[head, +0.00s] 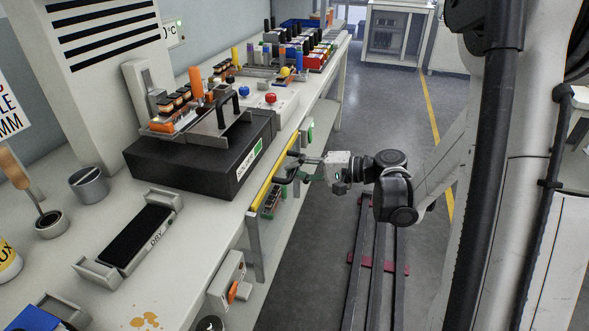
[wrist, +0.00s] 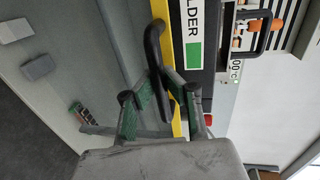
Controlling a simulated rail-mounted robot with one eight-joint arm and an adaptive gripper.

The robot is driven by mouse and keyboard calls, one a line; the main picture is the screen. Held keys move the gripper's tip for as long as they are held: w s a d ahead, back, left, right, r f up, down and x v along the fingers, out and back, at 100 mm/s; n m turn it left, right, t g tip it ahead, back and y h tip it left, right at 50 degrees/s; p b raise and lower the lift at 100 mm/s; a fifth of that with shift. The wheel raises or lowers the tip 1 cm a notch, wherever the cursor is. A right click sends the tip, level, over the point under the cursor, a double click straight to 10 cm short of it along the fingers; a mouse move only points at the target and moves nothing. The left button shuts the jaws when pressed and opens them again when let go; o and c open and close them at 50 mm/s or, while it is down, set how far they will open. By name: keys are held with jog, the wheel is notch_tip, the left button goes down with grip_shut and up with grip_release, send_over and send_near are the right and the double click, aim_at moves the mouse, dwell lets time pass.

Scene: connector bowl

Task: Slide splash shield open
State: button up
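The splash shield shows as a yellow-edged panel (head: 272,182) along the front of the black solder machine (head: 205,155). Its yellow edge also shows in the wrist view (wrist: 180,35). A curved black handle (wrist: 154,42) stands out from that edge. My gripper (head: 294,166) is at the handle, on the aisle side of the bench. In the wrist view, the green-padded fingers of my gripper (wrist: 161,82) lie on both sides of the handle and converge on it; they look shut on it. The handle's contact faces are partly hidden by the fingers.
Behind the machine stand a red button box (head: 272,103) and several tools and connectors. A tray labelled DRY (head: 140,236) lies on the near bench. A box with an orange switch (head: 232,283) hangs at the bench front. The aisle floor on the right has dark rails (head: 375,265).

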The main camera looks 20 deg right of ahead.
jog(key=o, duration=0.6)
jog(key=v, duration=1.2)
jog(key=s+a+r+g+h+p, duration=0.1)
jog(key=a+r+g+h+p, duration=0.15)
jog(key=a, duration=0.35)
jog(key=s+a+r+n+h+p, duration=0.1)
jog(key=s+r+n+h+p, duration=0.1)
jog(key=s, duration=0.3)
jog(key=s+a+r+n+h+p, duration=0.1)
jog(key=s+r+n+h+p, duration=0.1)
jog(key=s+r+h, duration=0.3)
jog(key=s+a+r+n+t+h+p, duration=0.1)
jog(key=s+r+n+h+p, duration=0.1)
jog(key=s, duration=0.4)
jog(key=shift+a+r+n+h+p, duration=0.2)
jog(key=shift+r+h+p, duration=0.2)
jog(key=shift+r+p, duration=0.25)
jog(key=shift+a+r+n+h+p, duration=0.1)
jog(key=shift+r+n+h+p, duration=0.1)
jog(key=shift+r+h+p, duration=0.25)
